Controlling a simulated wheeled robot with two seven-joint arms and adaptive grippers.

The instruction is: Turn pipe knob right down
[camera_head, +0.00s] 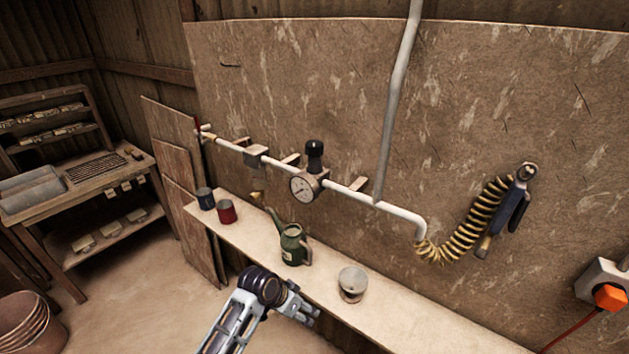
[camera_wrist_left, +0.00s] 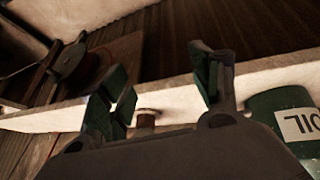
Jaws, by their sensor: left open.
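A white pipe (camera_head: 346,192) runs along the wall board. A black upright knob (camera_head: 314,150) sits on it above a round pressure gauge (camera_head: 302,187). My left gripper (camera_head: 303,304) is low in the head view, in front of the shelf, below and apart from the pipe and knob. In the left wrist view its two fingers (camera_wrist_left: 160,92) are spread with nothing held between them. The pipe and knob are not visible in that view. My right gripper is not in view.
The shelf (camera_head: 415,318) holds a green oil can (camera_head: 293,246), a pale tin (camera_head: 352,284), a red mug (camera_head: 226,211) and a blue mug (camera_head: 205,198). The oil can's label shows in the left wrist view (camera_wrist_left: 285,120). A coiled yellow hose (camera_head: 474,232) hangs at right.

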